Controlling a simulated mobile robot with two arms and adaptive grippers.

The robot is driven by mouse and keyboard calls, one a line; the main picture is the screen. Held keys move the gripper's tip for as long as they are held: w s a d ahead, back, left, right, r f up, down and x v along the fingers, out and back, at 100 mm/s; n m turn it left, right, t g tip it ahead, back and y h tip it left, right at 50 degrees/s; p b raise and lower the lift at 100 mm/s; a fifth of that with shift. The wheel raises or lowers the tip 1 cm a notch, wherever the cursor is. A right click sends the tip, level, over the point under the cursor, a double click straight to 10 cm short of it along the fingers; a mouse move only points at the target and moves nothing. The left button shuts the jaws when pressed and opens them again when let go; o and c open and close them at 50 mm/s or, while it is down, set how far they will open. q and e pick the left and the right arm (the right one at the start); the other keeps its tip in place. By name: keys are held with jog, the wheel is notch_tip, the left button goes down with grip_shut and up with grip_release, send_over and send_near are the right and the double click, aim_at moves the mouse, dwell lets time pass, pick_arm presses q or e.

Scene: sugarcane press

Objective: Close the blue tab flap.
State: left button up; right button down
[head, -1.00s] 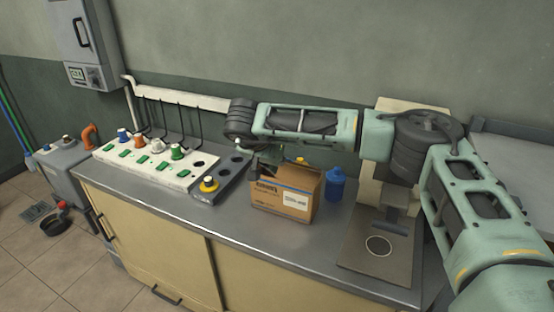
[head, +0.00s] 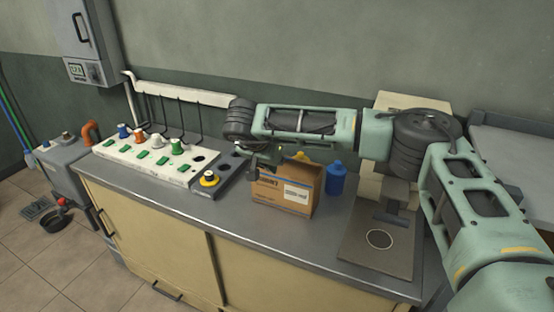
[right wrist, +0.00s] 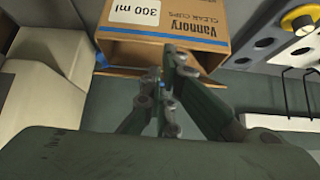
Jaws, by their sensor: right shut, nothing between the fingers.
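The brown cardboard carton (head: 284,195) stands on the counter, its printed label facing front. In the right wrist view the carton (right wrist: 205,22) shows an open, hollow side below its blue stripe. A thin brown flap edge (right wrist: 116,73) sticks out under that opening. A small blue patch shows beside my fingers, but I cannot tell whether it is the flap's tab. My right gripper (right wrist: 170,98) is shut and empty, in front of the opening. In the head view my right gripper (head: 262,162) is at the carton's upper left back corner, hiding part of its top. My left gripper is out of view.
A blue bottle (head: 336,179) stands just right of the carton. A dark rack with a yellow-ringed spool (head: 209,179) and a white rack (head: 150,164) are to the left. A press (head: 398,190) stands right. The counter front (head: 240,222) is clear.

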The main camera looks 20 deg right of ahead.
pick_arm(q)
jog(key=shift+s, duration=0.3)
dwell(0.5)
